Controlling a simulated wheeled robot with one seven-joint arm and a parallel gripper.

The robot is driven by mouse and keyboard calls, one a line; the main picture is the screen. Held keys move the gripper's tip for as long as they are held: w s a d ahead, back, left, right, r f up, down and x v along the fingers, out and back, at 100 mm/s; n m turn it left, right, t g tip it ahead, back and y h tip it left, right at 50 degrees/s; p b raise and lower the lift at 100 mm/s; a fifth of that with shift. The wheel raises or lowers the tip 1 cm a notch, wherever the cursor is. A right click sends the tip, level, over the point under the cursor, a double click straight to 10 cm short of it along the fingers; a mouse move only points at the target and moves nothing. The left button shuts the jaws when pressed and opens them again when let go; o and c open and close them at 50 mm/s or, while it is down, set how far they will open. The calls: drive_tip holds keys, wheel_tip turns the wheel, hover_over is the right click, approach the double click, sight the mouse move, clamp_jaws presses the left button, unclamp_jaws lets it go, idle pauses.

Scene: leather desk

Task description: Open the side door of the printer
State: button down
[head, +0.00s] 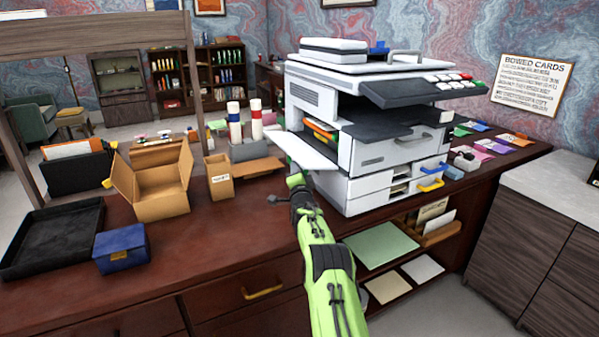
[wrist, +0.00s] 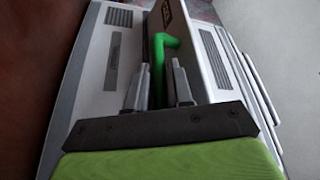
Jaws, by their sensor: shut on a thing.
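The white printer (head: 335,190) stands on the dark red-brown desk, and its left side also shows in the wrist view (wrist: 88,100). Its side door (head: 308,152) is a white panel that stands out from the left side, partly open. Orange and yellow parts (head: 321,130) show in the opening behind it. A green handle (wrist: 160,45) shows in the wrist view beside a white panel with a dark label. My gripper (head: 297,182) is at the door's lower outer edge. Its fingers (wrist: 158,85) are shut on the green handle; the exact contact is hard to see.
An open cardboard box (head: 160,200), a smaller carton (head: 219,178), a blue box (head: 120,248) and a black tray (head: 50,240) stand left of my arm. A brown flap (head: 258,168) lies just left of the door. Some bare desk top lies between the boxes and my gripper.

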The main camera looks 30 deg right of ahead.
drive_tip(key=shift+d+f+n+t, duration=0.25)
drive_tip(key=shift+f+n, duration=0.15)
drive_tip(key=shift+n, duration=0.25)
drive_tip(key=shift+d+f+n+t, duration=0.1)
drive_tip(key=shift+f+n+t, duration=0.25)
drive_tip(key=shift+n, duration=0.3)
drive_tip(key=c, duration=1.4)
unclamp_jaws()
drive_tip(key=shift+d+f, duration=0.1)
drive_tip(key=shift+f, duration=0.05)
drive_tip(key=p+v, duration=0.2)
drive_tip(key=v, duration=1.3)
drive_tip(key=shift+s+p, duration=0.35)
drive_tip(key=shift+s, duration=0.05)
